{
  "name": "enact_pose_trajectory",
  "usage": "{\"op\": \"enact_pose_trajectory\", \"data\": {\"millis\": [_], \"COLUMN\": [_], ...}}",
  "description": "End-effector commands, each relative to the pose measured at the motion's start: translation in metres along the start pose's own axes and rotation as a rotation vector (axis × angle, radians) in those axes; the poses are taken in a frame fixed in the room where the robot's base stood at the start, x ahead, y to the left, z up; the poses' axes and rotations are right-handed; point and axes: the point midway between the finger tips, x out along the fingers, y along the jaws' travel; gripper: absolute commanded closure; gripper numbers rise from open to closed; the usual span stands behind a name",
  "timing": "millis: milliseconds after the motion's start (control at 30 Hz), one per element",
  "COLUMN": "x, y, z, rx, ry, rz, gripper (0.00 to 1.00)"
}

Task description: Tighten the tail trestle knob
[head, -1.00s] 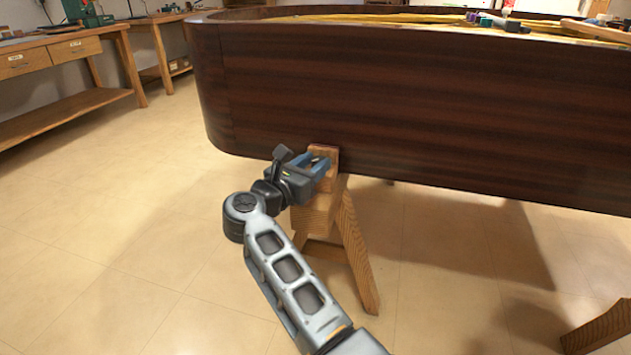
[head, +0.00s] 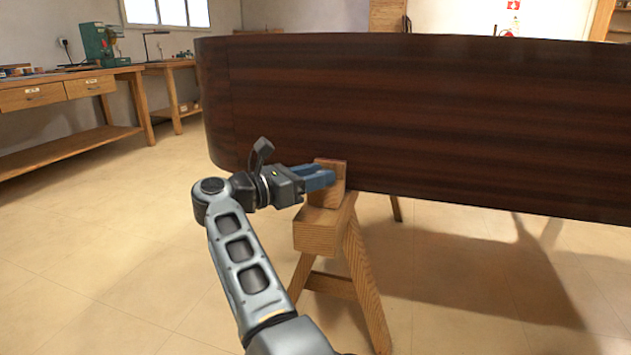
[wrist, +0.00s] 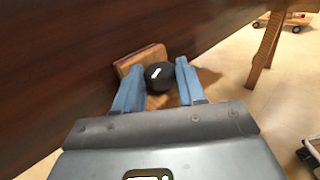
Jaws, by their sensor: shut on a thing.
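The wooden trestle (head: 318,238) stands under the dark brown piano case (head: 420,120), with a small wood block on its top against the case. My gripper (head: 322,178) reaches in from the left at that block. In the wrist view, a round black knob (wrist: 160,78) with a white mark sits in front of the block. My gripper's blue fingers (wrist: 157,82) stand on either side of the knob, shut on it. The knob is hidden behind the fingers in the head view.
The case's side fills the upper right and overhangs the trestle. A workbench (head: 70,88) with drawers stands at the back left. In the wrist view another wooden leg (wrist: 266,55) shows at the upper right. The floor (head: 100,240) to the left is clear.

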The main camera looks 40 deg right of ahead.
Motion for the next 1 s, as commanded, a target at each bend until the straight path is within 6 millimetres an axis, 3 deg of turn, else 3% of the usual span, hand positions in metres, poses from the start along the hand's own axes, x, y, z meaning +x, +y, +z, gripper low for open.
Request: {"op": "enact_pose_trajectory", "data": {"millis": [300, 333, 567, 1000], "x": [0.0002, 0.0003, 0.0003, 0.0002], "y": [-0.0001, -0.0001, 0.0001, 0.0007], "z": [-0.0006, -0.0006, -0.0003, 0.0017], "rx": [-0.001, -0.001, -0.001, 0.0], "ry": [0.001, 0.001, 0.0, 0.0], "rz": [0.0, 0.0, 0.0, 0.01], "gripper": [0.91, 0.57, 0.35, 0.34]}}
